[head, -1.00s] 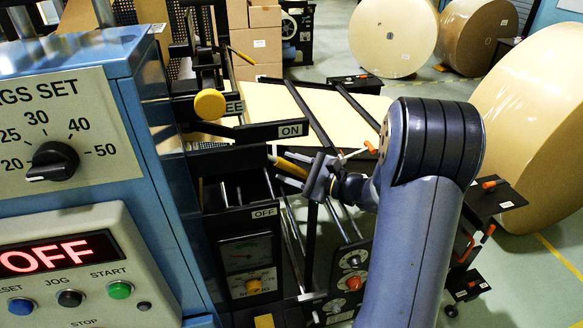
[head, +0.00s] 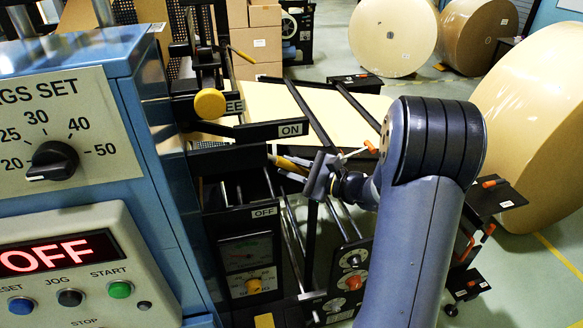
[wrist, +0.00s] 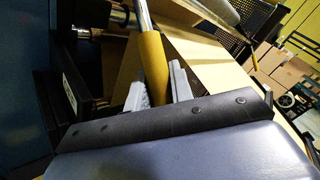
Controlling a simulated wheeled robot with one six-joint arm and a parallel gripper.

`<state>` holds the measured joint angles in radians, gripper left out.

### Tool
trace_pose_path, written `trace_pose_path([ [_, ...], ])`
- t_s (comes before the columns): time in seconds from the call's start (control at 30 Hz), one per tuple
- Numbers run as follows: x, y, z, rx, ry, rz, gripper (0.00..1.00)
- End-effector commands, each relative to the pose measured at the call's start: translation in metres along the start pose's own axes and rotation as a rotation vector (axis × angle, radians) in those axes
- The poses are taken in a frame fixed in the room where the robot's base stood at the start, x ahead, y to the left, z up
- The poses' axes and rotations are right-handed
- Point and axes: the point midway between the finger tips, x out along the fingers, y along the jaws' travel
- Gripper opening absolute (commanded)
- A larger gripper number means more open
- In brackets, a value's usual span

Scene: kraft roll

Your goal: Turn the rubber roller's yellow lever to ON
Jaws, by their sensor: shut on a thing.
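The yellow lever (head: 290,164) of the rubber roller sticks out from the black machine frame, between the ON label (head: 290,130) above and the OFF label (head: 264,212) below. It sits somewhat nearer ON. My gripper (head: 308,172) is shut on the lever's outer part. In the wrist view, the yellow lever (wrist: 151,62) runs between the two grey fingers of my gripper (wrist: 158,92). The fingers and the gripper body hide the lever's end.
A blue cabinet with a dial (head: 52,165) and an OFF display (head: 60,252) stands close on the left. A yellow knob (head: 209,103) is above the lever. Dark rods and a knob panel (head: 352,270) lie below. Large kraft rolls (head: 540,120) stand at right.

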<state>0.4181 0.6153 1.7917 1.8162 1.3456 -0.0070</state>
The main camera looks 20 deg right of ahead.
Motion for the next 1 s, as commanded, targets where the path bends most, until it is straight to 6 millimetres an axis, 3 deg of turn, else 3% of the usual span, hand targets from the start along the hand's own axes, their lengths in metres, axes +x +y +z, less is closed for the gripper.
trace_pose_path([
  [1.0, -0.02, -0.062, 0.044, -0.425, 0.343, 0.292, 0.0],
])
